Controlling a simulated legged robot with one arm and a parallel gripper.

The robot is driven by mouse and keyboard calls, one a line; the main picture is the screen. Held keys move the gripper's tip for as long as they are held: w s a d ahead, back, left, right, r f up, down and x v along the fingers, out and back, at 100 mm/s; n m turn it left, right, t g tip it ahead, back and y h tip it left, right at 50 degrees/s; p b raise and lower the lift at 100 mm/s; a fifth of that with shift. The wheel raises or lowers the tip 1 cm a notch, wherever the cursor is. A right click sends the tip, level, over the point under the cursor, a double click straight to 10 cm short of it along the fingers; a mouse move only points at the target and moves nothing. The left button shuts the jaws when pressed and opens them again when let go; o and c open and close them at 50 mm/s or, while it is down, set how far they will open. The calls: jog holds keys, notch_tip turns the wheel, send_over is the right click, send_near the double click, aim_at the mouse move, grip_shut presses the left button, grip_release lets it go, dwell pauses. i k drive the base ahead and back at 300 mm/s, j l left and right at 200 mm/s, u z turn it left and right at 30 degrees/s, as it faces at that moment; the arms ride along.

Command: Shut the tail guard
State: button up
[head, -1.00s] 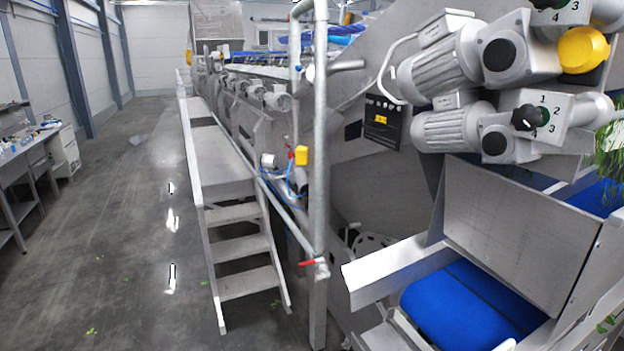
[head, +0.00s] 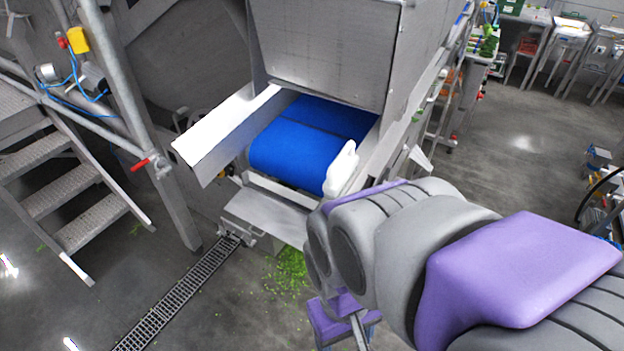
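The blue belt (head: 290,148) ends at the tail of the steel conveyor, at the centre of the picture. A flat metal plate (head: 262,213) sticks out below the belt end; it looks like the tail guard, lowered open, but I cannot be sure. A latch-like fitting (head: 236,229) sits at its left corner. My grey and purple arm comes in from the right and hides the plate's right end. Part of my gripper (head: 340,318) shows at the bottom, below and right of the plate, apart from it. Its fingers are largely hidden or cut off, so its opening is unclear.
A slanted metal side plate (head: 226,133) juts out left of the belt. A white object (head: 341,168) is at the belt's right. Steps (head: 75,180), a pipe post with a red-handled valve (head: 142,164) and a floor drain (head: 182,295) lie left. Green scraps (head: 288,272) lie on the floor.

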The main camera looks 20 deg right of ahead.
aim_at(282, 221)
jog(key=z, duration=0.35)
jog(key=k+l+z, duration=0.25)
jog(key=l+z, duration=0.2)
jog(key=k+l+z, duration=0.1)
jog(key=l+z, duration=0.15)
jog(key=l, duration=0.1)
